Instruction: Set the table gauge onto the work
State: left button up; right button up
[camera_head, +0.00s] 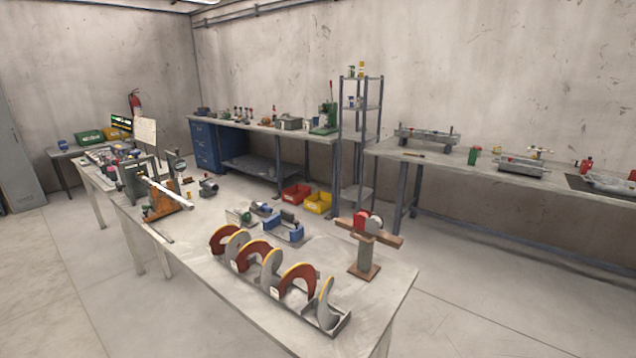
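A work table (225,305) runs from the left toward the front. On its near end a grey tray (342,322) holds a row of curved auger flights (268,262), grey and brown-red with yellow edges. Behind their right end stands a brown post with a crossbar (364,262), with a red and grey round part (367,222) on top. A dial-like gauge on a stand (177,160) is at the table's left part, beside an orange angled fixture (163,202) with a pale bar across it. I cannot tell which item is the table gauge. Neither gripper is in view.
Small blue and grey clamps (284,230) lie mid-table. Red (295,194) and yellow (318,203) bins sit beyond it. Benches with tools line the back wall (270,127) and the right (490,172). A tall shelf rack (361,130) stands between them. Floor is clear at front left and right.

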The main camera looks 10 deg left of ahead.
aim_at(175, 164)
jog(key=i+j, duration=0.2)
jog(key=j, duration=0.2)
jog(key=i+j, duration=0.2)
jog(key=j, duration=0.2)
jog(key=i+j+z, duration=0.1)
jog(key=j, duration=0.3)
jog(key=i+j, duration=0.5)
jog(key=j, duration=0.3)
jog(key=i+j+z, duration=0.1)
jog(key=j, duration=0.3)
jog(key=i+j, duration=0.25)
jog(key=j, duration=0.2)
jog(key=i+j, duration=0.15)
jog(key=j, duration=0.25)
